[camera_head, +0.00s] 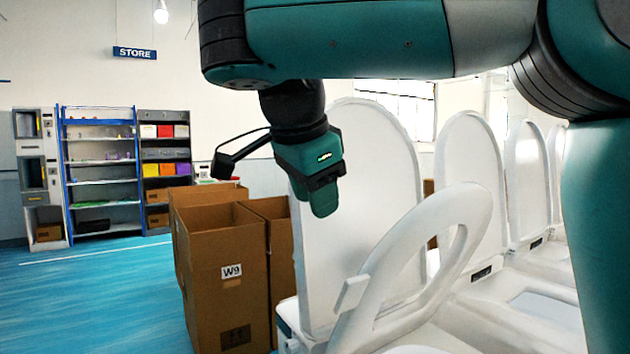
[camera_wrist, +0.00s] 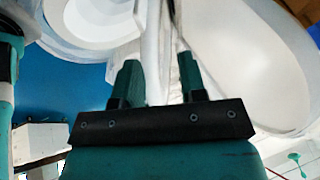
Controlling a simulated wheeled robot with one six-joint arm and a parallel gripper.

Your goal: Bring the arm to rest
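My gripper (camera_head: 323,208) hangs from my bent teal arm in the head view, pointing down in front of a raised white toilet lid (camera_head: 378,185). In the wrist view its two fingers (camera_wrist: 159,80) stand apart. A thin white edge shows between and beyond them, and I see no grip on it. The nearest toilet's white seat (camera_head: 462,225) is tilted up, partway between the bowl and the lid, to the right of and below my gripper in the head view. Most of the bowl is hidden or out of frame.
Open cardboard boxes (camera_head: 227,285), one marked W9, stand left of the nearest toilet. More toilets with raised lids (camera_head: 474,180) line up to the right. Shelves (camera_head: 101,165) stand against the far wall under a STORE sign (camera_head: 134,53). The blue floor (camera_head: 90,300) at left is clear.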

